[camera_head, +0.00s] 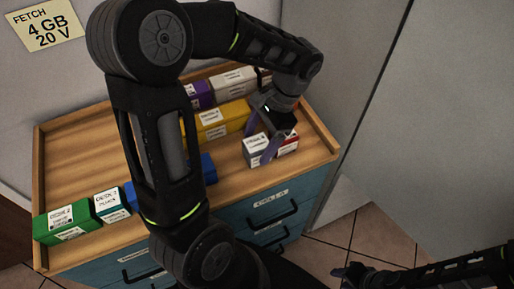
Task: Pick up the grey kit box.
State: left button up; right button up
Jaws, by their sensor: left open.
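A small grey box (255,156) with a white label stands near the front right of the wooden cabinet top (85,150), beside a red box (289,147). My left gripper (262,138) is open, with its purple-grey fingers pointing down at the grey box. One finger crosses in front of the box, between its label and the red box. The other is at its far left side. I cannot tell whether either finger touches it. My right gripper (350,272) is low at the bottom right, away from the boxes, and its fingers are unclear.
A pale grey-white box (234,83), a purple box (201,95) and a yellow box (222,120) stand behind. Green (68,224), teal (112,205) and blue (208,168) boxes stand along the front left. A sign (46,25) reads "FETCH 4 GB 20 V". A raised rim edges the top.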

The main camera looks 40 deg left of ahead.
aim_at(253, 145)
pick_arm(q)
jog(key=x, duration=0.3)
jog(key=shift+s+a+f, duration=0.15)
jog(key=shift+f, duration=0.15)
jog(key=shift+c, duration=0.2)
jog(key=c, duration=1.5)
notch_tip(253, 145, up, 8)
jog(key=shift+f, duration=0.1)
notch_tip(253, 145, up, 2)
jog(key=shift+r+p, duration=0.2)
jog(key=shift+p, duration=0.85)
